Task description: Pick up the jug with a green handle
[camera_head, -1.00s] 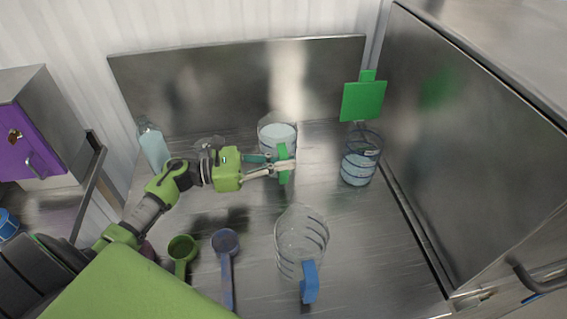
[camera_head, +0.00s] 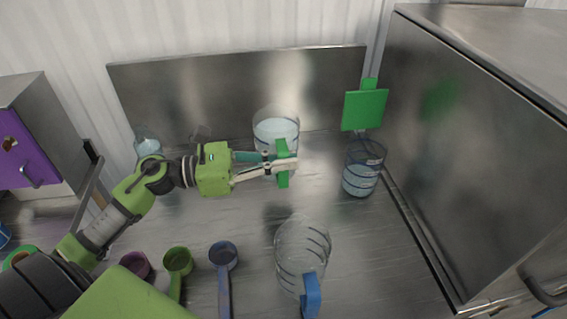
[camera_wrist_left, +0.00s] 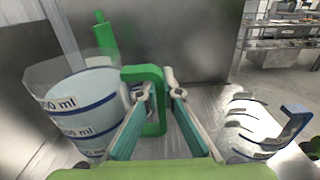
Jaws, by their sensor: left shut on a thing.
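The clear jug with a green handle (camera_head: 276,128) is at the back middle of the steel worktop in the head view, with pale contents. My left gripper (camera_head: 287,163) is shut on its green handle (camera_head: 283,179). The jug looks upright and seems raised a little, with a dark reflection below it. In the left wrist view the jug (camera_wrist_left: 84,108) is at the left, with volume marks on its side. There the handle (camera_wrist_left: 155,118) stands between the two fingers of my left gripper (camera_wrist_left: 158,88). My right gripper is not in view.
A clear container with blue bands (camera_head: 362,175) and a green board (camera_head: 364,108) are at right. A bottle (camera_head: 147,145) is back left. Green (camera_head: 178,260) and blue (camera_head: 223,255) scoops lie front left.

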